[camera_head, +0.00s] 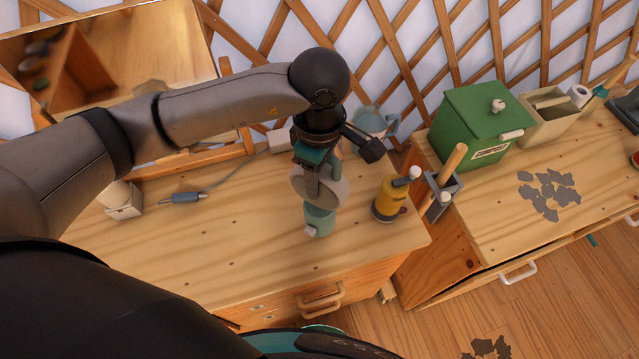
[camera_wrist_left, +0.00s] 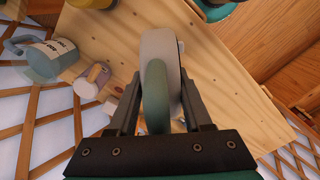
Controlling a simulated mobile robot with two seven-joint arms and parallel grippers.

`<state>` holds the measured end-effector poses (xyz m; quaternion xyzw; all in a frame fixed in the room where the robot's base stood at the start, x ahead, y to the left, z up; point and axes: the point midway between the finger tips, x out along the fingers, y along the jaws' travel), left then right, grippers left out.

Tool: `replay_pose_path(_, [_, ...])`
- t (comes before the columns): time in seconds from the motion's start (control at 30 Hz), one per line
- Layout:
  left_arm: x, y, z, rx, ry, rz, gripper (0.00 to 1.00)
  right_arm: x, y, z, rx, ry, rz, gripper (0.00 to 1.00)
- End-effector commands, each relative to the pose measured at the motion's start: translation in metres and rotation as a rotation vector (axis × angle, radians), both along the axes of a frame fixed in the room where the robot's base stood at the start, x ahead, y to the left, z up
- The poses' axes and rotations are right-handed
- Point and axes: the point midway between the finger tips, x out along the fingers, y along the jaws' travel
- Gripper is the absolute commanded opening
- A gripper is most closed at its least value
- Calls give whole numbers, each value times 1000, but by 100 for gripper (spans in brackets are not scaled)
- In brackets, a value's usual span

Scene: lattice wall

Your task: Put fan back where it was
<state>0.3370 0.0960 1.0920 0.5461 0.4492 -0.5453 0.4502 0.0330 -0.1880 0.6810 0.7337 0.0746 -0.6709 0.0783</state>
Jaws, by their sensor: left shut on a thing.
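The fan (camera_head: 318,215) has a pale teal base and a round grey head. It is over the wooden cabinet top (camera_head: 250,240), near its right part. My left gripper (camera_head: 312,178) comes down from above and is shut on the fan at its head. In the left wrist view the fan (camera_wrist_left: 160,48) stands between the two fingers, with its green part close to the palm. The gripper hides part of the head. I cannot tell whether the base touches the top. My right gripper is not in view.
A yellow bottle (camera_head: 388,200) and a grey holder with a wooden handle (camera_head: 441,192) stand to the right. A watering can (camera_head: 371,122) is behind. A grey-blue plug (camera_head: 186,198) on a cable lies left. A green box (camera_head: 478,125) stands on the right cabinet. The cabinet top's front is clear.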

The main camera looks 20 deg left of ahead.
Motion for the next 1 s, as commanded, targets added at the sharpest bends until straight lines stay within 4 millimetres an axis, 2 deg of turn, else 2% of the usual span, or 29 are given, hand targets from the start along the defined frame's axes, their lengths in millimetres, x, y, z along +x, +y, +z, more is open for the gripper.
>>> replay_pose_path(0.23, [-1, 0, -35, 0, 2, 1, 0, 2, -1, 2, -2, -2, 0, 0])
replay_pose_path(0.63, [0, 0, -42, 0, -1, 0, 0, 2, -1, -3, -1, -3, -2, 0])
replay_pose_path(0.67, [0, 0, -41, 1, 1, 0, 52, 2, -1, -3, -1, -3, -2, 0])
replay_pose_path(0.9, [0, 0, -40, 1, 1, 0, 79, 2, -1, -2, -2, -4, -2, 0])
replay_pose_path(1.0, [0, 0, -40, 1, 1, 0, 80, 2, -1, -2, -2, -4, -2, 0])
